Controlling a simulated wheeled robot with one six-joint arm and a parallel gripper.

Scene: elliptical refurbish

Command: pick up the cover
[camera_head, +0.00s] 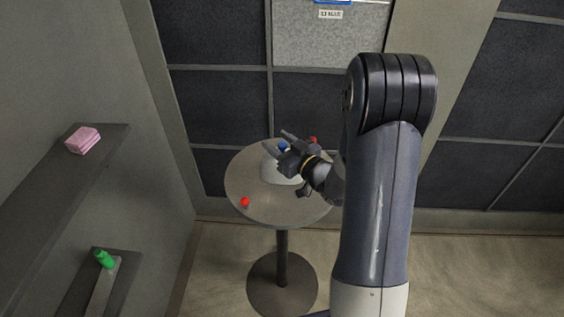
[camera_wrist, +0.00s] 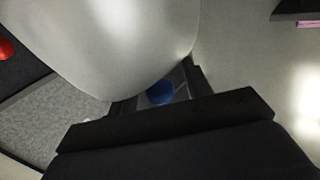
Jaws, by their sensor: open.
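The cover (camera_head: 268,171) is a pale dome with a blue knob (camera_head: 283,146) on the round table, partly hidden behind my gripper (camera_head: 280,142). In the wrist view the cover (camera_wrist: 130,40) fills the upper left as a smooth whitish surface. The blue knob (camera_wrist: 160,93) shows between the two fingers of my open gripper (camera_wrist: 158,92). I cannot tell whether either finger touches the knob. What is under the cover is hidden.
A red ball (camera_head: 245,202) lies near the table's (camera_head: 238,180) front left edge. Another red object (camera_head: 312,140) is at the back right, partly hidden by my arm. Shelves at the left hold a pink folded item (camera_head: 83,139) and a green bottle-like object (camera_head: 105,259).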

